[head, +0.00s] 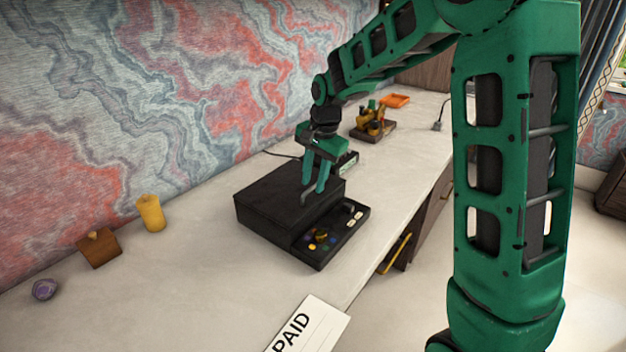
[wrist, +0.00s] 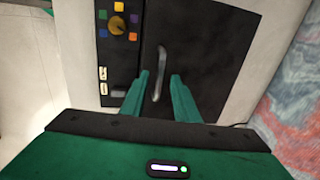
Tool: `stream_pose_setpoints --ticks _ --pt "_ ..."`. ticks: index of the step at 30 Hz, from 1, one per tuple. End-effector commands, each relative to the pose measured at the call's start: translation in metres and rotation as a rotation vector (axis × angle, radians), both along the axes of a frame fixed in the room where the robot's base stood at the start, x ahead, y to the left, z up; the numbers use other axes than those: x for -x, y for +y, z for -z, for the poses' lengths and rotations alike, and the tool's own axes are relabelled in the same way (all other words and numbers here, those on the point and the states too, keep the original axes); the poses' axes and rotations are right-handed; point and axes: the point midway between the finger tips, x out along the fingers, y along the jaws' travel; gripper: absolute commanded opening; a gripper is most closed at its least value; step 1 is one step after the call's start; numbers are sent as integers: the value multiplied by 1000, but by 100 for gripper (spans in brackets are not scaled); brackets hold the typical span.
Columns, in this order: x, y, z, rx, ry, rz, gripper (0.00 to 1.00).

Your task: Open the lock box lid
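The black lock box (head: 268,208) stands on the pale desk top with its lid down. Its panel with a round knob, coloured buttons and pale keys (head: 338,229) faces the desk's front edge. In the wrist view the dark lid (wrist: 212,55) carries a slim upright handle (wrist: 161,72). The knob and coloured squares of the panel (wrist: 119,40) show to the left of it. My gripper (head: 312,190) is over the lid, pointing down. In the wrist view my gripper (wrist: 163,80) has its green fingers apart, one on each side of the handle's lower end. Contact with the handle cannot be told.
A yellow candle (head: 151,213), a brown wooden block (head: 99,248) and a purple stone (head: 45,289) are left along the wall. A yellow and orange model (head: 373,121) stands behind my gripper. A "PAID" paper (head: 308,326) lies in front.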

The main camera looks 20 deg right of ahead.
Motion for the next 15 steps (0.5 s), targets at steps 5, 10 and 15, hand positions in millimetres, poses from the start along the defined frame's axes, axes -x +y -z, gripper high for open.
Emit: stream_pose_setpoints --ticks 5,10,15 --pt "0 0 0 0 0 -1 28" --pt "3 0 -2 3 -5 -13 28" --pt "26 -5 -18 30 -45 -115 28"
